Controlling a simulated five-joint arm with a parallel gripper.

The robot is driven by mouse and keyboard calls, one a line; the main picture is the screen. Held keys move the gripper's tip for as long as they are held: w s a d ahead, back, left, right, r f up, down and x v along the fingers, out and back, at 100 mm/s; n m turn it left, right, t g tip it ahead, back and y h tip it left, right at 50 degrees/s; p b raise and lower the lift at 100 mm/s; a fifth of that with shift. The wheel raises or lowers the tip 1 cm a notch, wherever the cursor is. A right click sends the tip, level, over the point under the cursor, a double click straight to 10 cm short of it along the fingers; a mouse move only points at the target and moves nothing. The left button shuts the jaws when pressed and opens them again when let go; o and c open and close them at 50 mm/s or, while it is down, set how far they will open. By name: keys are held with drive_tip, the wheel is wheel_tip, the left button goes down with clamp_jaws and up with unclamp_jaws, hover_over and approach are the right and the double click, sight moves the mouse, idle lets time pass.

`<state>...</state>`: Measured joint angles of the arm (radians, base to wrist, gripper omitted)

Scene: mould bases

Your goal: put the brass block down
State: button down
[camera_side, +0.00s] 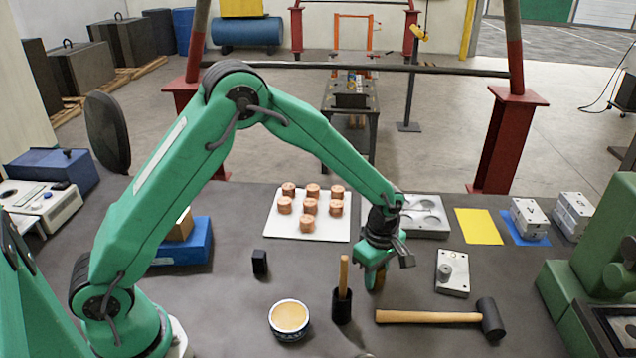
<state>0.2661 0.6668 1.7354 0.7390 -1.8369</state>
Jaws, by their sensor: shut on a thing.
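My gripper (375,280) points down over the dark bench, right of the middle. It is shut on the brass block (381,277), of which only a small golden-brown part shows between the jaws. The fingers hide the rest. The block is low, close to the bench top. I cannot tell whether it touches the surface.
A black cup with a wooden handle (343,300) stands just left of my gripper. A mallet (430,316) lies in front. A grey mould plate (424,222) is behind, and a metal block with a knob (452,273) is to the right. Copper pieces sit on a white board (280,232).

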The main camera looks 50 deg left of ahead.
drive_tip(key=shift+f, duration=0.1)
drive_tip(key=c, duration=1.2)
unclamp_jaws()
drive_tip(key=shift+o, duration=0.2)
wheel_tip(320, 180, up, 12)
drive_tip(key=shift+f, duration=0.25)
drive_tip(key=shift+r, duration=0.4)
drive_tip(key=shift+r, duration=0.1)
